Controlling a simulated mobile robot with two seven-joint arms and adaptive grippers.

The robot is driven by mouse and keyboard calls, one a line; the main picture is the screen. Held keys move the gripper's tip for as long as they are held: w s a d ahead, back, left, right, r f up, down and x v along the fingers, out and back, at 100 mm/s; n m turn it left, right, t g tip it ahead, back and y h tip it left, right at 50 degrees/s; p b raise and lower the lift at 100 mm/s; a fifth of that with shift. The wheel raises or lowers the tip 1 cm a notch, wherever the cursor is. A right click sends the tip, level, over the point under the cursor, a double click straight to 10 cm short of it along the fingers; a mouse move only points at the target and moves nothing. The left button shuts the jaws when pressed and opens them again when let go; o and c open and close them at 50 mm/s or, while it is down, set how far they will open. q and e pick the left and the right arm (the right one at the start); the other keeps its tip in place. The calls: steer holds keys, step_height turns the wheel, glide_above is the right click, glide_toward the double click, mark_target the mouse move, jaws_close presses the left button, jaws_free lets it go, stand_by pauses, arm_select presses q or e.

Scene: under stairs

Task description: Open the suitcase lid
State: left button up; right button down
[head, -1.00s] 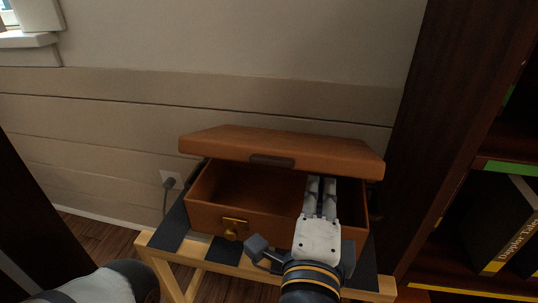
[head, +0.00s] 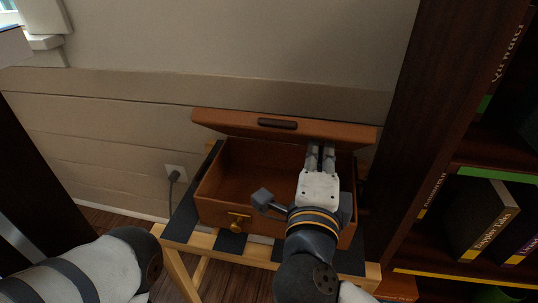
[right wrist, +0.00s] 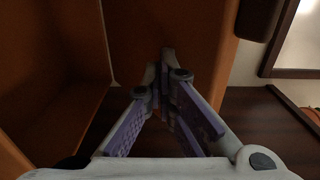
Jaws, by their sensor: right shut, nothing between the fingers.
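The brown suitcase (head: 210,194) sits on a wooden stand with dark straps. Its lid (head: 220,121) is raised and tilted back toward the wall, with a dark handle (head: 277,124) on it, and the empty inside shows. A brass latch (head: 238,221) is on the front wall. My right gripper (head: 320,150) reaches over the front wall, with its fingertips near the underside of the lid toward the right. In the right wrist view the fingers (right wrist: 166,62) are shut and empty against orange-brown suitcase surfaces; whether they touch the lid is unclear. My left arm shows at lower left, its gripper out of view.
The wooden stand (head: 190,244) holds the suitcase close to the panelled wall. A dark bookshelf (head: 418,120) with books (head: 484,219) stands close on the right. A wall outlet with a plugged cable (head: 175,174) is to the left.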

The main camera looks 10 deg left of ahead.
mark_target(323, 139)
steer(key=shift+w+r+p, duration=0.5)
steer(key=shift+w+r, duration=0.15)
steer(key=shift+r, duration=0.25)
steer(key=shift+w+r+p, duration=0.5)
steer(key=shift+w+r, duration=0.1)
steer(key=shift+r, duration=0.25)
steer(key=shift+w+d+r+p, duration=0.1)
steer(key=shift+w+r+p, duration=0.2)
steer(key=shift+w+r, duration=0.3)
steer(key=shift+w+r+p, duration=0.3)
steer(key=shift+w+r, duration=0.05)
steer(key=shift+w, duration=0.35)
steer(key=shift+w+r, duration=0.3)
steer(key=shift+w, duration=0.35)
steer(key=shift+w+r, duration=0.3)
steer(key=shift+w, duration=0.3)
steer(key=shift+w+r, duration=0.2)
steer(key=shift+w, duration=0.5)
steer(key=shift+w+r, duration=0.15)
steer(key=shift+w, duration=0.55)
steer(key=w, duration=0.2)
steer(key=shift+w+r+b, duration=0.2)
steer(key=shift+w+b, duration=0.1)
steer(key=shift+w, duration=0.1)
